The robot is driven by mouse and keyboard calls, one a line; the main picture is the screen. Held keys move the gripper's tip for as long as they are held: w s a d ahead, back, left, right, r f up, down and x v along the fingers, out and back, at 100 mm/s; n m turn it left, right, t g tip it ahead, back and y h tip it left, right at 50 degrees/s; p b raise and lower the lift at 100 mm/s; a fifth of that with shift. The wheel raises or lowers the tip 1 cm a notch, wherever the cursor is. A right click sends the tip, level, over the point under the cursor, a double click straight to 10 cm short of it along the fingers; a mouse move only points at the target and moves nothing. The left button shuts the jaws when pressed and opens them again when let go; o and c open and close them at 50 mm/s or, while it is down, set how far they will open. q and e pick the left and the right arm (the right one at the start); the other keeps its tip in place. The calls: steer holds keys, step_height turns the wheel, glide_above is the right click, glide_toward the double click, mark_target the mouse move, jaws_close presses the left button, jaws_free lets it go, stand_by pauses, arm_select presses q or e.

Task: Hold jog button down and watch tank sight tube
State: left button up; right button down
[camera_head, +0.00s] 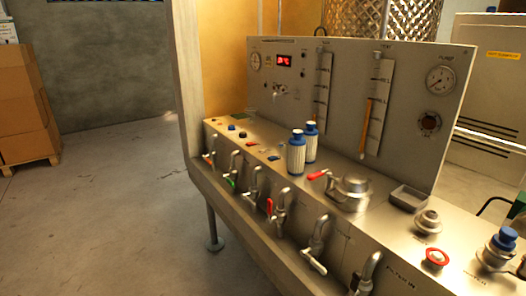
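Two upright sight tubes with white scales stand on the grey back panel: a left sight tube (323,92) and a right sight tube (376,108). An amber column shows in the right one, up to about the middle of its scale. Their labels are too small to read, so I cannot tell which is the tank's. Several small buttons sit on the steel deck, among them a dark button (243,135) at the far left end. A red button with a pale ring (435,258) is at the near right. I cannot tell which is the jog button. Neither gripper is in view.
Several taps (278,207) line the front edge. A red digital display (284,61) and round gauge (440,80) are on the panel. The floor at left is clear.

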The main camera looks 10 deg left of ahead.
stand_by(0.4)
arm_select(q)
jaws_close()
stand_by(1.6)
